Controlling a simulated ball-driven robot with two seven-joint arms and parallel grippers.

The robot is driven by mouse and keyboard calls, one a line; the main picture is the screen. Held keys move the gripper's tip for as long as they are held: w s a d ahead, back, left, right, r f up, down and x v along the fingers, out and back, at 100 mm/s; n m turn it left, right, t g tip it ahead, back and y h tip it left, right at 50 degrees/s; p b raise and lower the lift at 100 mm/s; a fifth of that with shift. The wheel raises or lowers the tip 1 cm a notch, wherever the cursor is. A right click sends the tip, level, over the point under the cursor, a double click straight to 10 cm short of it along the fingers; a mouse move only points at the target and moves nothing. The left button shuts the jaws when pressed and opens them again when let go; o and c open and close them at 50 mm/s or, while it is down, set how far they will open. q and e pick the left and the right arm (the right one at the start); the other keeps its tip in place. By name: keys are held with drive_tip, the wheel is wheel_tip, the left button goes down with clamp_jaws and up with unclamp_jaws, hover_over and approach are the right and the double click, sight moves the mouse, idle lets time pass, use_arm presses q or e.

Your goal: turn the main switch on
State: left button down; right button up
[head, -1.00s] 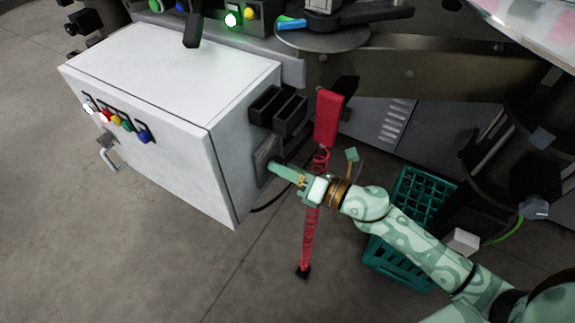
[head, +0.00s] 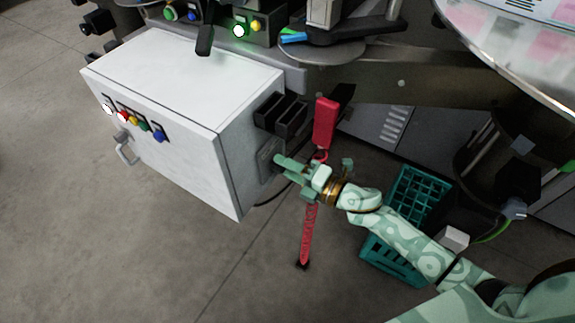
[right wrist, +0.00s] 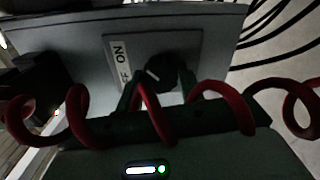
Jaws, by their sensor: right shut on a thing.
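The main switch is a black knob (right wrist: 160,68) on a grey plate (right wrist: 138,52) with a white ON/OFF label (right wrist: 121,68). In the head view the plate (head: 268,153) is on the right side of the white cabinet (head: 180,152), and the gripper hides the knob. My right gripper (head: 279,163) reaches the plate from the right. In the right wrist view its fingers (right wrist: 157,92) stand either side of the knob, shut on it. Which way the knob points is hard to tell. My left gripper is not in view.
A red coiled cord (head: 309,235) hangs by my right gripper and crosses the right wrist view in front of the fingers. A red box (head: 325,122) hangs above it. Black bins (head: 281,113) sit above the plate. A teal crate (head: 418,198) stands on the floor beneath my right arm.

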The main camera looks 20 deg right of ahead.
drive_tip(key=shift+d, duration=0.1)
drive_tip(key=o, duration=1)
drive_tip(key=p+v, duration=0.2)
drive_tip(key=v, duration=1.4)
drive_tip(key=shift+s+d, duration=0.1)
drive_tip(key=shift+d, duration=0.05)
